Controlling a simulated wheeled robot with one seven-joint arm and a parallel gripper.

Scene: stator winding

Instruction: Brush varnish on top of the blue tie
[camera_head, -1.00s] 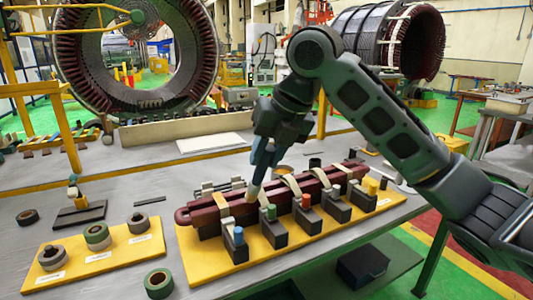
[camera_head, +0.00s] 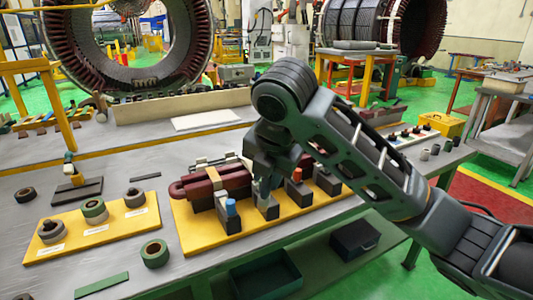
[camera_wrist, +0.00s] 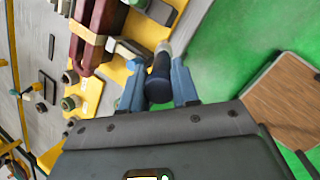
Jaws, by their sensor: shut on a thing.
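The maroon bar (camera_head: 216,183) lies on a yellow board (camera_head: 188,245), with pale ties wrapped around it. The blue-capped block (camera_head: 231,208) stands before its left end; a pale tie (camera_head: 213,172) crosses the bar behind it. My gripper (camera_head: 265,180) is just right of the blue cap, over the front of the board. In the wrist view, the blue fingers are shut on a dark brush handle (camera_wrist: 158,82) with a pale tip (camera_wrist: 163,48). The tip is apart from the pale tie (camera_wrist: 88,35) on the bar. My arm hides the bar's right part.
A red-capped block (camera_head: 296,178) stands right of my gripper. A second yellow board (camera_head: 75,241) with tape rolls lies at the left. A loose green roll (camera_head: 155,253) sits between the boards. A dark green bin (camera_head: 265,277) is below the table's front edge.

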